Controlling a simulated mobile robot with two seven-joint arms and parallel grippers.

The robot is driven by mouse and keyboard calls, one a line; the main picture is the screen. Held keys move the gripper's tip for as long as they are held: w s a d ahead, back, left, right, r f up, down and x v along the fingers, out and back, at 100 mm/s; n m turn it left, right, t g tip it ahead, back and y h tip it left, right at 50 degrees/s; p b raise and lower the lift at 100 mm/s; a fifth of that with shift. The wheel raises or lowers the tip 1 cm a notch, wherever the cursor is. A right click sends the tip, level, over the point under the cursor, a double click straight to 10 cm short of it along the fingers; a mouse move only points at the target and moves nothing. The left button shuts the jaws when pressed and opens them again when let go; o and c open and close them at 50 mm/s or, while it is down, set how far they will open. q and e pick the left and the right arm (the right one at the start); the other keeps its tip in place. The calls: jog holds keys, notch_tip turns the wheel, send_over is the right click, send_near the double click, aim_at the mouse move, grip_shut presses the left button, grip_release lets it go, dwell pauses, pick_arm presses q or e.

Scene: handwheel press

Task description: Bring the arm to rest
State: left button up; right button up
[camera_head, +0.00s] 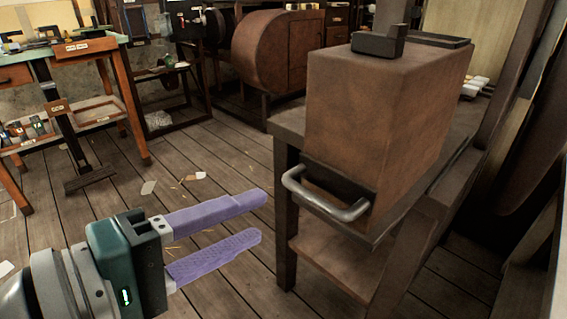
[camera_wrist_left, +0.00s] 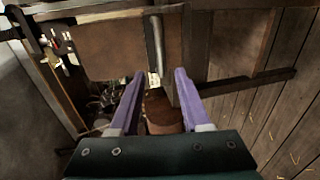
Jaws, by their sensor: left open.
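My left gripper (camera_head: 262,219) comes in at the lower left of the head view, with two purple fingers apart and nothing between them. It is over the floor, left of and apart from a brown box-shaped cabinet (camera_head: 370,120) with a metal bar handle (camera_head: 325,200). In the left wrist view the open fingers (camera_wrist_left: 160,75) point toward a brown panel, with a vertical metal bar (camera_wrist_left: 156,45) beyond the fingertips. My right gripper is in neither view.
The cabinet stands on a dark bench (camera_head: 285,215) with a lower shelf. A table with a green top (camera_head: 70,52) is at the back left. A rounded brown machine (camera_head: 262,48) stands behind. The wooden floor (camera_head: 215,150) has scattered scraps and open room.

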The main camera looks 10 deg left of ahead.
pick_arm(q)
jog(key=shift+r, duration=0.1)
jog(key=s+d+r+m+g+p, duration=0.2)
jog(key=s+d+r+m+p, duration=0.1)
jog(key=r+m+p, duration=0.4)
jog(key=s+a+r+m+g+y+p, duration=0.8)
jog(key=s+a+r+p, duration=0.55)
jog(key=p, duration=0.55)
notch_tip(320, 180, up, 35)
jog(key=d+n+t+y+p, duration=0.1)
jog(key=n+p, duration=0.1)
jog(key=p, duration=3.4)
jog(key=shift+d, duration=0.15)
jog(key=shift+s+r, duration=0.1)
